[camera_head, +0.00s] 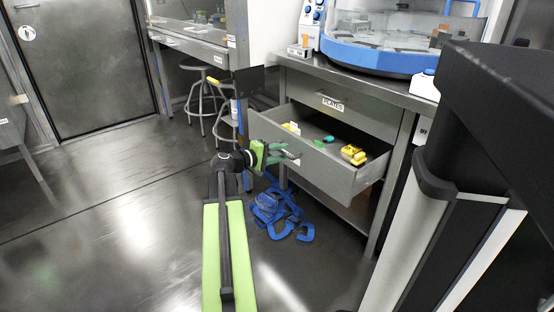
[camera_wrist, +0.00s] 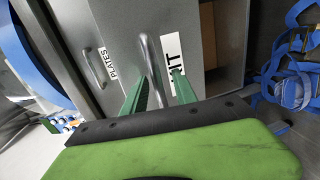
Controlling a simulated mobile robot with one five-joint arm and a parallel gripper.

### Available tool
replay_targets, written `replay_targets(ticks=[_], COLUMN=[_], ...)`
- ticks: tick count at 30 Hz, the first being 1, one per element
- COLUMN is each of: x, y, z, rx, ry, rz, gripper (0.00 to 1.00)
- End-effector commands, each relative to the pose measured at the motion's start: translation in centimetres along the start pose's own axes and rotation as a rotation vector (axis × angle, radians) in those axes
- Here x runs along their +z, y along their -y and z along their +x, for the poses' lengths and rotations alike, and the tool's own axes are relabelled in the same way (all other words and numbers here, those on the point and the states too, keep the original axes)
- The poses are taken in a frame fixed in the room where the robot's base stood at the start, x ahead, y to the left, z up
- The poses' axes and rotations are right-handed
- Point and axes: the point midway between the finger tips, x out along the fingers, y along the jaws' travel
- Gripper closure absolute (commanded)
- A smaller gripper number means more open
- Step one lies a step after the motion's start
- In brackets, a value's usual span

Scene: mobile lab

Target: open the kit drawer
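The grey kit drawer (camera_head: 326,172) is pulled well out below the plates drawer (camera_head: 345,108) in the head view. The fingers are apart, with a visible gap around the bar; firm contact on both sides does not show. In the head view my gripper (camera_head: 291,156) is at the drawer's front, and the handle is too small to make out.
In the drawer lie a yellow item (camera_head: 353,155) and smaller yellow and green pieces. Blue straps (camera_head: 278,210) lie on the floor below the drawer front. Stools (camera_head: 203,95) stand at the back left. The floor at left is clear.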

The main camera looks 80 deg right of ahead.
Motion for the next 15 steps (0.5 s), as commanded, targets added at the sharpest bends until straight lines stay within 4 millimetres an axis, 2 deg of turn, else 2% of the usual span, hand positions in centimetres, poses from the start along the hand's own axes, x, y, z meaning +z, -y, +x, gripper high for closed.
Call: replay_targets(ticks=[9, 11, 15], x=[0.0, 0.0, 0.0], y=[-0.1, -0.2, -0.3], z=[-0.5, -1.3, -4.6], rx=[0.002, 0.002, 0.003], ry=[-0.002, -0.004, -0.006], rz=[-0.001, -0.002, -0.002], gripper=[0.66, 0.66, 0.66])
